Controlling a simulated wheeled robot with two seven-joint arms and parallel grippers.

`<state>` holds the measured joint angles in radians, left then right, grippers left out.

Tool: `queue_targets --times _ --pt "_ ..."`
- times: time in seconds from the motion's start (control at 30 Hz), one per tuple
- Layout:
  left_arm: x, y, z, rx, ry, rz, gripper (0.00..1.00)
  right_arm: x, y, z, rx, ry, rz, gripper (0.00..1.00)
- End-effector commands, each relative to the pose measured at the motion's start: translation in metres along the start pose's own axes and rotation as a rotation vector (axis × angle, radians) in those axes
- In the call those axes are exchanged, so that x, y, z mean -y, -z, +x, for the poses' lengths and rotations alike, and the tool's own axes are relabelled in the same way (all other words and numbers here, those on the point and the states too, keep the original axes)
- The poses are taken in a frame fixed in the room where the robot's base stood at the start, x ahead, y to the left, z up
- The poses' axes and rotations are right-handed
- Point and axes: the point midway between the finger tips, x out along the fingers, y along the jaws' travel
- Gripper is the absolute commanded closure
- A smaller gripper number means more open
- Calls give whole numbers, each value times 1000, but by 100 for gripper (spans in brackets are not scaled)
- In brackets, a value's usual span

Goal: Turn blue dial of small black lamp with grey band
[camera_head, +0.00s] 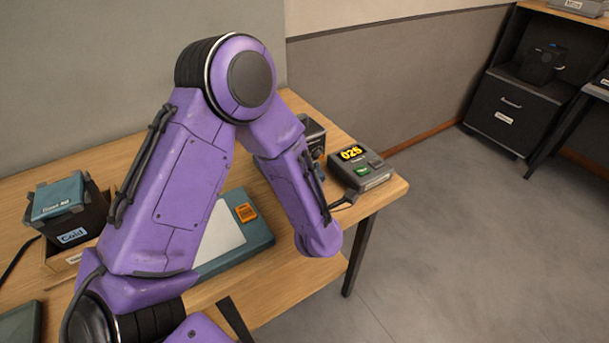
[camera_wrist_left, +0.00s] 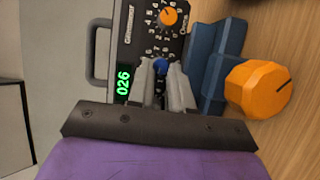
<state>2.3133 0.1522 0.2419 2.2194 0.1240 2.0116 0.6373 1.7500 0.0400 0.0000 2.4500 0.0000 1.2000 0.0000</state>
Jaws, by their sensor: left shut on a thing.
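In the left wrist view, a grey device with a black panel (camera_wrist_left: 140,30) carries a small blue dial (camera_wrist_left: 160,64), an orange dial (camera_wrist_left: 168,17) with numbers around it, and a green display (camera_wrist_left: 123,84) reading 026. My left gripper (camera_wrist_left: 161,72) is shut on the blue dial, its grey fingers covering much of it. In the head view, my purple left arm hides the gripper and dial. A dark box (camera_head: 312,128) shows partly behind the forearm at the table's back right; I cannot tell its controls.
A large orange knob (camera_wrist_left: 258,90) on a blue body (camera_wrist_left: 215,65) stands close right of my fingers in the wrist view.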

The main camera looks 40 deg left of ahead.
Motion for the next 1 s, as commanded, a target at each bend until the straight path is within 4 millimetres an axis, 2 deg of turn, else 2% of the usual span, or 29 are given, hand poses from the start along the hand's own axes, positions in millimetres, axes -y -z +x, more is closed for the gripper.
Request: queue_targets --times 0.4,0.43,0.5,0.83,0.93,1.0 --pt "-1 0 1 0 -6 -9 100 0 0 1 0 0 0 57" --pt "-2 0 1 0 -6 -9 77 0 0 1 0 0 0 57" --pt "-1 0 1 0 -6 -8 54 0 0 1 0 0 0 57" --pt "0 0 -3 1 -4 -7 54 0 -1 2 0 0 0 57" --pt "2 -1 -17 2 -4 -7 54 1 -3 8 0 0 0 57" --pt "3 -1 -34 5 -5 -5 54 1 -5 13 0 0 0 57"
